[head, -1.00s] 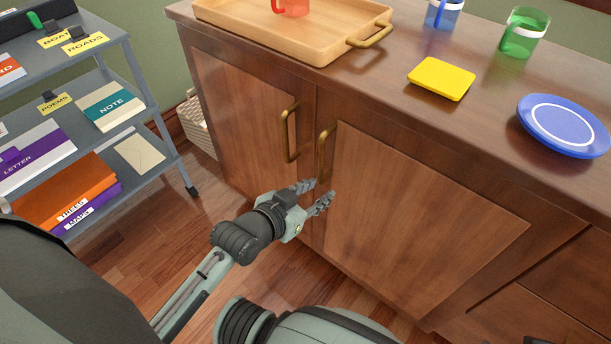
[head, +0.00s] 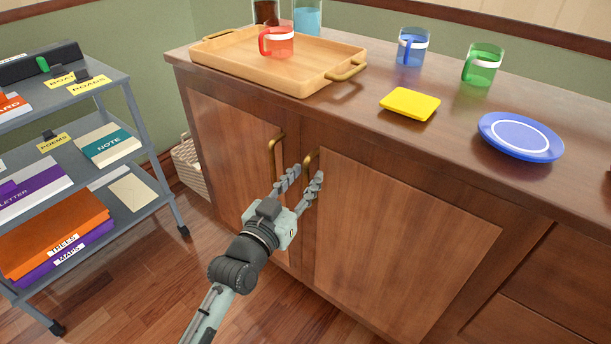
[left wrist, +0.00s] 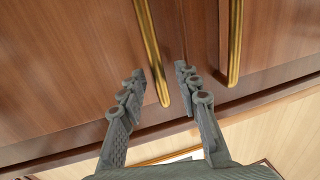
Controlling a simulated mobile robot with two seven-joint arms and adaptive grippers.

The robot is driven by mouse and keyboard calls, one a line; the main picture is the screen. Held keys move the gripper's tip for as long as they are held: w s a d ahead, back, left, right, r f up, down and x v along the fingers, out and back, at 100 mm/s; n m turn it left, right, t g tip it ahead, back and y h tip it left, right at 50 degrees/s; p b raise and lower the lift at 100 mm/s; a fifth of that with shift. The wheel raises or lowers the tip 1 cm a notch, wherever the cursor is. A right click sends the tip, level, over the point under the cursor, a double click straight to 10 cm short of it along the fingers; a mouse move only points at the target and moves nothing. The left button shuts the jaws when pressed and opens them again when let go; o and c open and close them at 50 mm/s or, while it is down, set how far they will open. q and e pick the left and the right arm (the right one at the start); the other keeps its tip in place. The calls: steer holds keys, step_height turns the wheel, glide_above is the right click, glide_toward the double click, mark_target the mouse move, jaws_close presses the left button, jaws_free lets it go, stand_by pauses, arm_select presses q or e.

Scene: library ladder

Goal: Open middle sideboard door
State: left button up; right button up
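The wooden sideboard's middle door (head: 400,235) is shut, with a brass handle (head: 311,158) near its upper left edge. The left door (head: 232,150) beside it is also shut, with its own brass handle (head: 272,155). My left gripper (head: 300,183) is open in front of the two handles, its fingers pointing up toward them. One finger covers the lower part of the middle handle. In the left wrist view, the end of one handle (left wrist: 152,50) appears between the open fingertips (left wrist: 160,78); contact cannot be told. The other handle (left wrist: 235,40) is outside them. My right gripper is out of view.
On the sideboard top are a wooden tray (head: 225,58) with a red mug (head: 277,42), a yellow square item (head: 410,104), a blue plate (head: 520,137), and blue and green mugs. A grey book cart (head: 140,110) stands left. Drawers (head: 540,290) are at right.

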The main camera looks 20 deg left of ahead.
arm_select(q)
steer(key=shift+w+d, duration=0.1)
steer(key=shift+w, duration=0.6)
jaws_close()
